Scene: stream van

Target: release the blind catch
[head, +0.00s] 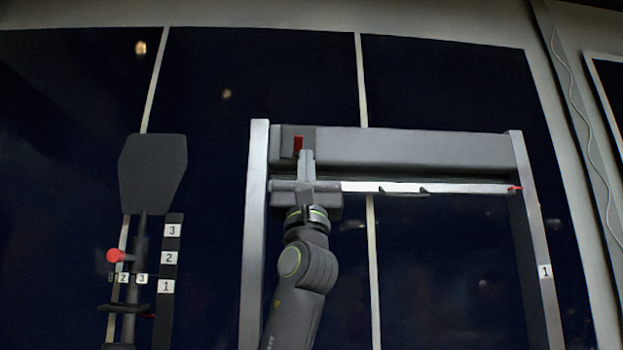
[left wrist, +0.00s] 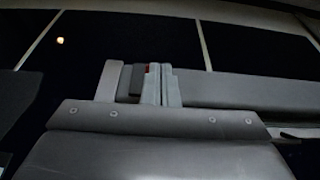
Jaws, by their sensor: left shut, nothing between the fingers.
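The blind's frame (head: 257,230) stands in front of dark window panes, with a grey cassette (head: 420,149) across its top. The red catch (head: 298,143) sits in a dark housing at the cassette's left end. The blind's pale bottom bar (head: 365,187) lies just under the cassette. My left gripper (head: 307,153) is shut and empty, its fingers pointing up at the housing just below and right of the red catch. Whether they touch it I cannot tell. In the left wrist view the fingers (left wrist: 161,84) stand just right of a sliver of red catch (left wrist: 147,68).
At the left stands a dark paddle-shaped piece (head: 153,173) on a post, with a red knob (head: 116,256) and a numbered strip (head: 168,258). The frame's right post (head: 537,245) has a scale label 1. A cable (head: 580,105) hangs at the far right.

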